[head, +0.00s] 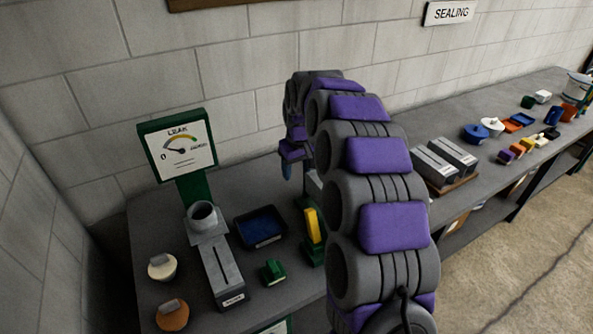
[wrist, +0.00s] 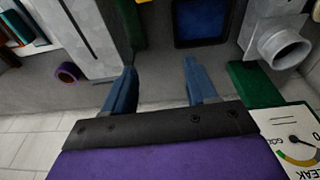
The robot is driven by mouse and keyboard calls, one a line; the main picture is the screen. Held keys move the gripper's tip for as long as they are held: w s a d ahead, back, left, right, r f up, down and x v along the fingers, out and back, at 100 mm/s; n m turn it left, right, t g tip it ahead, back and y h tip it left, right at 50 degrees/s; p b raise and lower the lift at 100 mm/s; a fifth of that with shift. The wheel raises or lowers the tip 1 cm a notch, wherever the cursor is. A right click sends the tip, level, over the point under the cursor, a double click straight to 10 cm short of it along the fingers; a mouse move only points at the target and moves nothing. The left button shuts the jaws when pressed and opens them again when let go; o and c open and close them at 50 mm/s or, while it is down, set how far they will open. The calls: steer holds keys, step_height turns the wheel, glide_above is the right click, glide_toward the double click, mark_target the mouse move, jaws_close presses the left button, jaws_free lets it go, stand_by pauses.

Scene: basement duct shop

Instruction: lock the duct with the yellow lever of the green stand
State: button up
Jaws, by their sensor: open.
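The green stand (head: 303,210) with its upright yellow lever (head: 313,226) is on the bench, partly hidden behind my arm. In the wrist view a dark green part (wrist: 131,22), likely of this stand, is at the top, beside a long grey duct-like piece (wrist: 85,35). The lever is not visible there. A pale grey bit of something shows beside the stand in the head view, mostly covered by my arm. My gripper (wrist: 160,68) is open with nothing between its blue fingers; it is above the bench, behind the stand in the head view.
Left of the stand are a blue-lined tray (head: 260,229), a green block (head: 273,272), a slotted grey box (head: 222,272) with a round collar (head: 203,214), and a green leak gauge (head: 178,150). Two grey boxes (head: 446,160) stand right. A purple ring (wrist: 68,72) shows in the wrist view.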

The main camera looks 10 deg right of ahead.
step_height(320, 180, up, 6)
steer(key=p, duration=0.3)
steer(key=shift+r, duration=0.25)
stand_by(0.3)
steer(key=shift+w, duration=0.1)
stand_by(0.5)
step_height(320, 180, up, 17)
steer(key=s+p, duration=0.2)
steer(key=s, duration=0.1)
steer(key=shift+d, duration=0.2)
